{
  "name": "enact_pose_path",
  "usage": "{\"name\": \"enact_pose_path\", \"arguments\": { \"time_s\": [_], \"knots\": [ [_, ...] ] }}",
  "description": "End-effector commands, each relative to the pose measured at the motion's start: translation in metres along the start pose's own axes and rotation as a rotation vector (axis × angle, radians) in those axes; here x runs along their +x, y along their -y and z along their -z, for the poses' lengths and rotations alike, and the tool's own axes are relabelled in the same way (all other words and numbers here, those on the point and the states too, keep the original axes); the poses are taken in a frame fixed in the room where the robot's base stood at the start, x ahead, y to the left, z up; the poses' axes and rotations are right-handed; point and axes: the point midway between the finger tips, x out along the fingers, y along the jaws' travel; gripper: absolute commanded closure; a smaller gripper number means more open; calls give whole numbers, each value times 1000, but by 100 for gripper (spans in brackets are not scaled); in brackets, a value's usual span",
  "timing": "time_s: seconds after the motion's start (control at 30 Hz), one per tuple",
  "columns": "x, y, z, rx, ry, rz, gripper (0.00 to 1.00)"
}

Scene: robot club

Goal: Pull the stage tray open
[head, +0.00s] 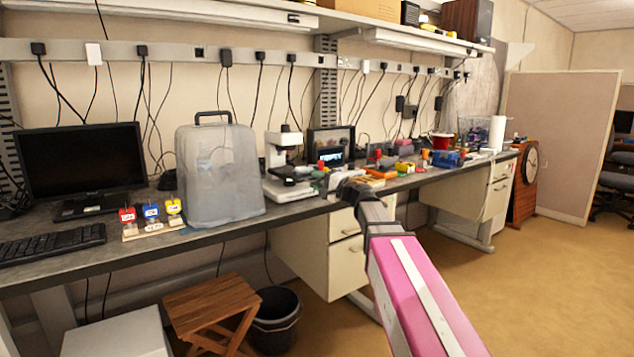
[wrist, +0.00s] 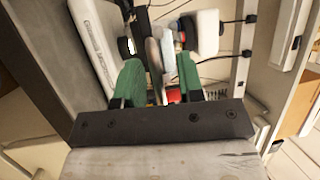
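A white microscope-like device (head: 284,160) stands on the bench in the head view, with a dark part midway up that may be its stage. I cannot make out a separate tray on it. My pink arm reaches to the bench edge just right of this device, and its dark wrist hides the fingers there. In the wrist view my gripper (wrist: 160,82) has its two green fingers apart. A grey piece and a red piece (wrist: 173,95) show in the gap, seemingly beyond the fingers. Whether either finger touches anything is unclear.
A translucent grey cover (head: 218,170) and small labelled coloured blocks (head: 150,214) stand left of the device. Several coloured parts crowd the bench to its right. A drawer cabinet (head: 325,250), a wooden stool (head: 212,305) and a black bin (head: 277,325) are below. The floor right is clear.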

Motion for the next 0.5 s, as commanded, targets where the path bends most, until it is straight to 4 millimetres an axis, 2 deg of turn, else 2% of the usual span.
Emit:
{"name": "enact_pose_path", "arguments": {
  "time_s": [0.13,0.23,0.5],
  "knots": [
    [-4,-1,0,1,0,-2,65],
    [-15,-1,-1,1,-2,-2,65],
    [-66,-1,-2,1,-3,-1,65]
  ]
}}
